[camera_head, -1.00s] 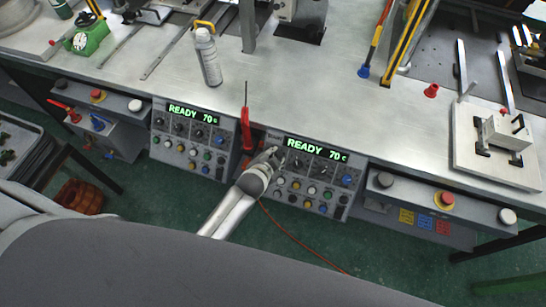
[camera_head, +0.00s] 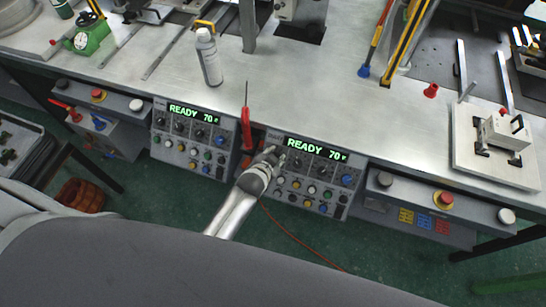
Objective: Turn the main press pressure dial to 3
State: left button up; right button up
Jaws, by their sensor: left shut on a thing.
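The right-hand control panel (camera_head: 318,178) hangs below the bench's front edge, with a green display (camera_head: 317,149) reading READY 70, a row of dark dials and coloured buttons. My left gripper (camera_head: 275,155) is at this panel's upper left corner, shut on what appears to be the leftmost dial; the gripper hides that dial and its setting. The other dark dials (camera_head: 312,165) and a blue knob (camera_head: 347,180) show to its right. A second, similar panel (camera_head: 190,140) stands to the left. My right gripper is not in view.
A red-handled screwdriver (camera_head: 246,130) stands at the bench edge just left of my gripper. A spray can (camera_head: 208,58) is on the metal bench (camera_head: 300,100). A red emergency button (camera_head: 446,198) is to the right. A red cable (camera_head: 300,238) lies on the floor.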

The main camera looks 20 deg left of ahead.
pick_arm(q)
jog(key=o, duration=1)
jog(key=shift+f, duration=0.1)
jog(key=shift+s, duration=0.1)
jog(key=v, duration=1.2)
